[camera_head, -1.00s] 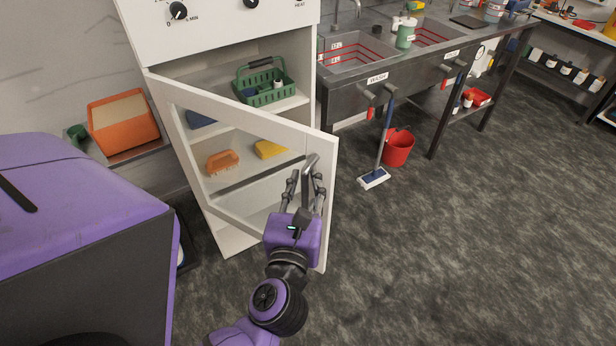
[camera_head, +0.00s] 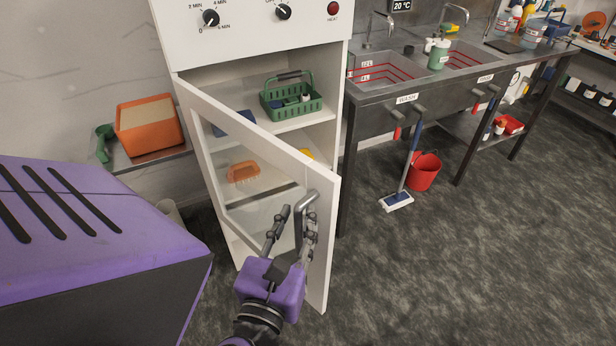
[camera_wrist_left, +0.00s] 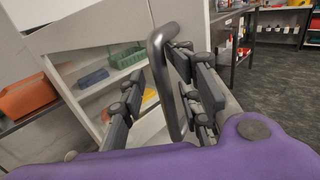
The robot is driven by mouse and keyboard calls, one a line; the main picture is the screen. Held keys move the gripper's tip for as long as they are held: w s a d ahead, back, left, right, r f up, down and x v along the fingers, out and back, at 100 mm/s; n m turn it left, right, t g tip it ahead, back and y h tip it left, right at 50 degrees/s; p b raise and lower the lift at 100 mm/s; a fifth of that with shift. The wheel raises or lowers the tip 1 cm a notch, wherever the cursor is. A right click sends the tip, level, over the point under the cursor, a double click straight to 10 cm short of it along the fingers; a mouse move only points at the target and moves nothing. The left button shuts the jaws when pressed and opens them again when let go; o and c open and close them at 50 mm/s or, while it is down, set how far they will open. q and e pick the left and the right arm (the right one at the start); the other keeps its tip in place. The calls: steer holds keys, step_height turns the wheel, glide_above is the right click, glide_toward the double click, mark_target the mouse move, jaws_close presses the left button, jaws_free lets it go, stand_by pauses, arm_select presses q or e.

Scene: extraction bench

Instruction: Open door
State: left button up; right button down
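The white-framed cabinet door (camera_head: 318,240) with a clear pane stands partly open, hinged on its left side. Its grey bar handle (camera_head: 304,205) is near the free edge. My left gripper (camera_head: 296,226) is at the handle with its fingers apart. In the left wrist view, the handle (camera_wrist_left: 158,75) stands between the fingers of the left gripper (camera_wrist_left: 160,62), nearer the right finger, with a clear gap on the left side. Whether the right finger touches it I cannot tell. My right gripper is not in view.
The white cabinet (camera_head: 250,40) holds a green basket (camera_head: 290,98) and an orange brush (camera_head: 243,171) on its shelves. A sink bench (camera_head: 440,92) stands to the right, with a mop (camera_head: 397,201) and red bucket (camera_head: 424,171). The floor at the right front is clear.

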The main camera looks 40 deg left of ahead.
arm_select(q)
steer(key=shift+s+r, duration=0.25)
steer(key=shift+s, duration=0.4)
